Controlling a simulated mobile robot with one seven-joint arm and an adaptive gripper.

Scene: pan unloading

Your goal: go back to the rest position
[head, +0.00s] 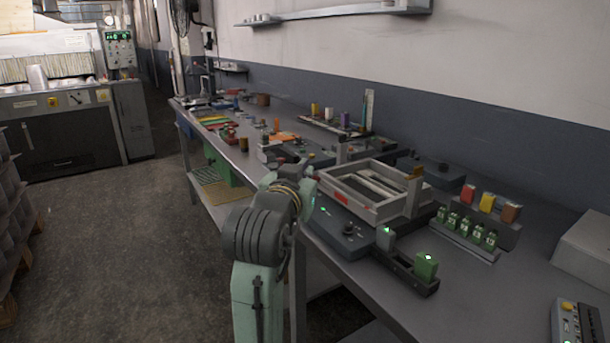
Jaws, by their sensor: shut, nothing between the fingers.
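My arm rises from the bottom of the head view and bends toward the bench. Its end with my gripper (304,178) is over the bench's near edge, left of the grey pan (345,203). The gripper is shut and empty; its fingers are small and hard to make out. The pan is a shallow open box with a red mark on its near wall. It sits on a dark base plate (332,235), and a few long dark and pale pieces lie in it. An upright grey post with an orange-brown top (414,190) stands at its right corner.
The long grey bench (530,265) runs along the wall. A rack of small green units (467,228), coloured blocks (487,203) and a button box (578,325) stand right. The floor (110,225) left of my arm is clear.

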